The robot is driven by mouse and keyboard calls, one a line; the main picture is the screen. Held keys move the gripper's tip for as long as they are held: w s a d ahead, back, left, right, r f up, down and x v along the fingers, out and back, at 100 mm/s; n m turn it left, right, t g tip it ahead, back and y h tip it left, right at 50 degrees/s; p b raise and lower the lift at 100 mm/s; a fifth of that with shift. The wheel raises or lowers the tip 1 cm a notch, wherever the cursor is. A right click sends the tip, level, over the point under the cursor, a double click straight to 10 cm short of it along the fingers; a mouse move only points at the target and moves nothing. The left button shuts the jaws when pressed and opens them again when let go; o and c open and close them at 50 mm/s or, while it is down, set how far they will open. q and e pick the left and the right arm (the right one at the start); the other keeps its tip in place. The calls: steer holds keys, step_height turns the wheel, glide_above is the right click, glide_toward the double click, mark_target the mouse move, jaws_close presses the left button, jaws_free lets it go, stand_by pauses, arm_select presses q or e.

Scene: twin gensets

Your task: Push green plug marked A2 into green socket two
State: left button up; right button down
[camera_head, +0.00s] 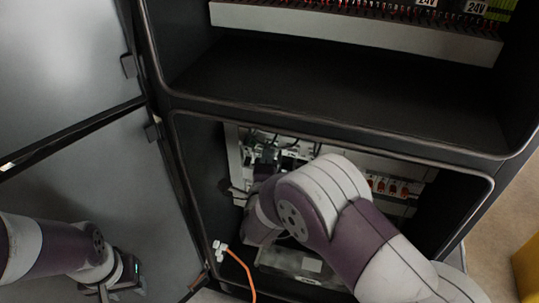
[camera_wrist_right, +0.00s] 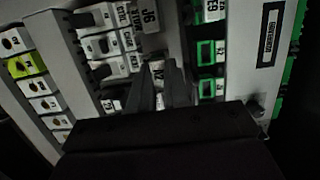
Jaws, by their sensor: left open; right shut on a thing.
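My right arm reaches into the lower cabinet compartment in the head view, and its gripper is mostly hidden there behind the wrist. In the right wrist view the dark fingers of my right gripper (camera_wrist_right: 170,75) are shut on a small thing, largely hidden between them. A small white label beside the fingertips seems to read A2, but it is dim. Two green-framed sockets, an upper one (camera_wrist_right: 206,52) and a lower one (camera_wrist_right: 207,88), are just right of the fingers. Their numbers are hard to read. My left gripper (camera_head: 112,287) is open and empty at the lower left, outside the compartment.
White labelled modules (camera_wrist_right: 108,45) stand left of the fingers, and a white panel with green parts (camera_wrist_right: 262,50) stands to the right. An orange cable with a white connector (camera_head: 220,248) hangs at the compartment's front. The grey door (camera_head: 85,195) is open at left.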

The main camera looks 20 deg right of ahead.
steer(key=a+v, duration=0.1)
steer(key=v, duration=0.5)
steer(key=shift+a, duration=0.4)
steer(key=shift+s+r, duration=0.1)
steer(key=shift+r, duration=0.05)
stand_by(0.5)
step_height(320, 180, up, 6)
steer(key=p, duration=0.4)
steer(key=shift+d, duration=0.1)
